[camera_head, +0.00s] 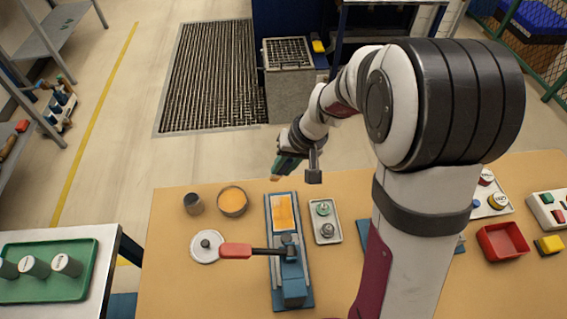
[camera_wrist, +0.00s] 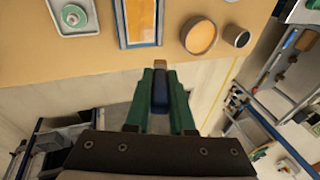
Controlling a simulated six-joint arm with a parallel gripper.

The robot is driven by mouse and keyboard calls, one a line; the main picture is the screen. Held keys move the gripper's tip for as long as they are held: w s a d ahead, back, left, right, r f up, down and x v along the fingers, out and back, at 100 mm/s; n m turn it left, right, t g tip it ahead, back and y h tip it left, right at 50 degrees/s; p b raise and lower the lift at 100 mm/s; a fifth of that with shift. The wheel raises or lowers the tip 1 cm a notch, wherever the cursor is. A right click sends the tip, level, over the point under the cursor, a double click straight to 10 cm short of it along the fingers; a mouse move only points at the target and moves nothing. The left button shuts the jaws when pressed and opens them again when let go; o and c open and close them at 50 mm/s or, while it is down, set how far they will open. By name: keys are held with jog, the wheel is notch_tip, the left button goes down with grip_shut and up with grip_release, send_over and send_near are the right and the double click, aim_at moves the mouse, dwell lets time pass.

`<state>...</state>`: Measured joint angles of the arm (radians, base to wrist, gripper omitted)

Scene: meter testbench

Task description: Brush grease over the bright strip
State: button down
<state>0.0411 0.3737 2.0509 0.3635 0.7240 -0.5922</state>
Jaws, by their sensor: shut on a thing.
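My gripper (camera_head: 289,164) is shut on a brush, above and beyond the far edge of the table. In the wrist view, its green fingers (camera_wrist: 161,98) close around the brush's dark blue handle (camera_wrist: 160,90), with a small brownish tip at the far end. The bright orange strip (camera_head: 282,211) lies on the far part of a blue fixture (camera_head: 292,290); it also shows in the wrist view (camera_wrist: 142,22). The brush is apart from the strip. A round tin of orange grease (camera_head: 232,200) stands left of the strip, also in the wrist view (camera_wrist: 201,38).
A small dark cup (camera_head: 193,204) stands left of the tin. A pale round lid with a knob (camera_head: 207,246) lies nearer. A red-handled lever or tool (camera_head: 236,250) reaches across the fixture. A tray with round parts (camera_head: 326,222) sits right of it.

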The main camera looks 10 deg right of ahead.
jog(key=shift+f, duration=3.05)
jog(key=shift+s+f, duration=0.15)
jog(key=shift+f, duration=0.4)
jog(key=shift+s, duration=1.85)
jog(key=shift+w, duration=1.95)
jog(key=shift+w+r, duration=0.15)
jog(key=shift+r, duration=0.05)
notch_tip(320, 180, up, 7)
jog(key=shift+r, duration=0.35)
jog(key=shift+r, duration=0.1)
